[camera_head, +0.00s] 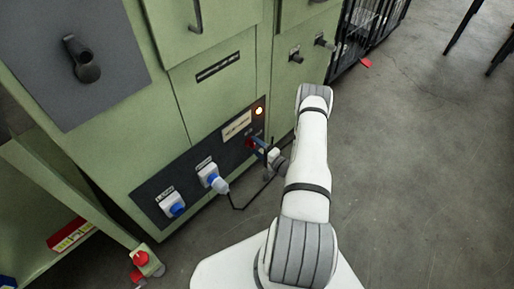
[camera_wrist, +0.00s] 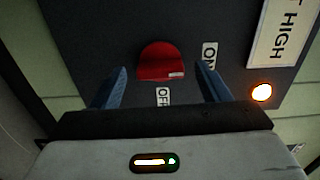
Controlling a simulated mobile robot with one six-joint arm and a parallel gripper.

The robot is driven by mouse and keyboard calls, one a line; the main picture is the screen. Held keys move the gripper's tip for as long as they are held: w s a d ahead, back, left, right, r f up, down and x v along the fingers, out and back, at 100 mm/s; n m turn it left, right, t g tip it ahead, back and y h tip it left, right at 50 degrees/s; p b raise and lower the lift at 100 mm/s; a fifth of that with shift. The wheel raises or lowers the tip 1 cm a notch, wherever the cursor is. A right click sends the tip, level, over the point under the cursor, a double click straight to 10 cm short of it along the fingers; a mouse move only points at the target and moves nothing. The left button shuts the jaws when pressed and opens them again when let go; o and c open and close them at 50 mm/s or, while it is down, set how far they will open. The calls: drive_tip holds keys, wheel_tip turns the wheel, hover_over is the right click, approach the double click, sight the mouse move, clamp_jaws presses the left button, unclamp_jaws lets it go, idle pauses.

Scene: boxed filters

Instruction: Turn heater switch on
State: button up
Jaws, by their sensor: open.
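The red heater switch (camera_wrist: 160,62) is a rounded knob on a dark panel, with a small white mark at its lower right edge. An OFF label (camera_wrist: 163,97) sits below it and an ON label (camera_wrist: 209,55) to its right. I cannot tell its exact setting. My gripper (camera_wrist: 160,72) is open, with one blue finger on each side of the knob and gaps showing between. In the head view, my gripper (camera_head: 257,145) faces the panel at the switch (camera_head: 250,143), which is partly hidden.
An orange lamp (camera_head: 259,111) glows beside a white label plate (camera_head: 237,125). Left along the dark panel are a socket with a plug and cable (camera_head: 214,180) and a blue-capped socket (camera_head: 173,206). A red-buttoned box (camera_head: 142,258) stands lower left.

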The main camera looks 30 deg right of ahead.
drive_tip(key=p+v, duration=0.2)
drive_tip(key=v, duration=0.5)
drive_tip(key=shift+s, duration=0.3)
drive_tip(key=shift+d, duration=0.1)
drive_tip(key=a+r+n+g+y+p, duration=0.35)
drive_tip(key=a+r+g, duration=0.2)
drive_tip(key=r, duration=0.85)
drive_tip(key=a+r+n+g+y+p, duration=0.2)
drive_tip(key=a+r+n+g+p, duration=0.25)
drive_tip(key=r, duration=0.85)
drive_tip(key=a+r+n+g+y+p, duration=0.2)
drive_tip(key=a+r+g+p, duration=0.4)
drive_tip(key=r, duration=0.8)
drive_tip(key=s+a+r+n+h+p, duration=0.1)
drive_tip(key=s+r+h+p, duration=0.3)
drive_tip(key=r, duration=0.7)
drive_tip(key=s+a+r+n+t+h+p, duration=0.1)
drive_tip(key=s+r+h+p, duration=0.4)
drive_tip(key=s+r, duration=0.3)
drive_tip(key=s+a+r+n+h+p, duration=0.1)
drive_tip(key=s+r+h+p, duration=0.3)
drive_tip(key=r, duration=1.1)
drive_tip(key=shift+s+n+t+h+p, duration=0.3)
drive_tip(key=shift+s+n+h+p, duration=0.1)
drive_tip(key=shift+s+p, duration=0.7)
drive_tip(key=shift+r, duration=0.1)
